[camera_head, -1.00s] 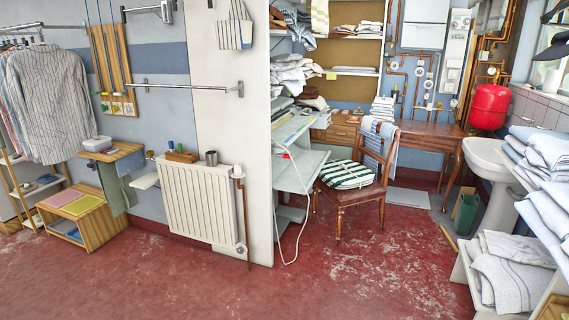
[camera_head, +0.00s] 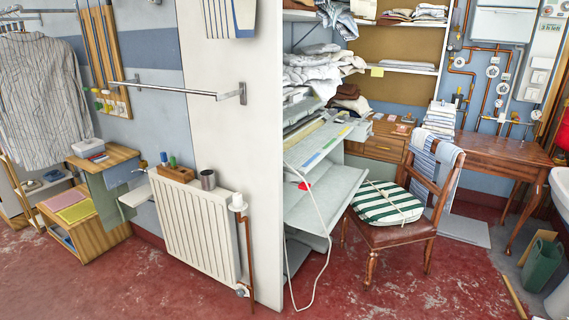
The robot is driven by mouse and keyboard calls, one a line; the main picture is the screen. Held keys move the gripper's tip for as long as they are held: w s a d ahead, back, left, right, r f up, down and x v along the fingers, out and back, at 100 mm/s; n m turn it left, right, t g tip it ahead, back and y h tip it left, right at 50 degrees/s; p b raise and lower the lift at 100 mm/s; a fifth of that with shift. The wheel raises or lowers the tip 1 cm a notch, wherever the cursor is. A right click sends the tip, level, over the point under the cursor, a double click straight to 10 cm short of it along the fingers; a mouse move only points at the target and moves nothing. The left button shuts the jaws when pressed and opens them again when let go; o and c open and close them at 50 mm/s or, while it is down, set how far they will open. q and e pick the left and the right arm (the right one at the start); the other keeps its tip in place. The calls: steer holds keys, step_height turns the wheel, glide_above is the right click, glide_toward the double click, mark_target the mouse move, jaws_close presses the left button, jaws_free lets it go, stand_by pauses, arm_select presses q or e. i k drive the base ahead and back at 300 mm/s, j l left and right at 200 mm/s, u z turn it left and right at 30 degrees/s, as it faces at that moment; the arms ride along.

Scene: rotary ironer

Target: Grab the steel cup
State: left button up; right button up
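The steel cup (camera_head: 208,179) stands upright on top of the white radiator (camera_head: 195,232), near its right end. It is a small grey metal cylinder, just right of a wooden block holding thread spools (camera_head: 175,172). Nothing covers it. Neither of my grippers shows in the head view.
A wall rail (camera_head: 180,91) juts out above the radiator. A white partition edge (camera_head: 265,200) stands right of it, with shelves of linen and a wooden chair (camera_head: 395,225) beyond. A low wooden shelf unit (camera_head: 85,222) stands left. The red floor before the radiator is clear.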

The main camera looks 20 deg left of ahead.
mark_target(207, 179)
steer(key=i+u, duration=0.1)
steer(key=i, duration=0.7)
steer(key=i+l, duration=0.2)
steer(key=i, duration=0.65)
steer(key=j+u, duration=0.05)
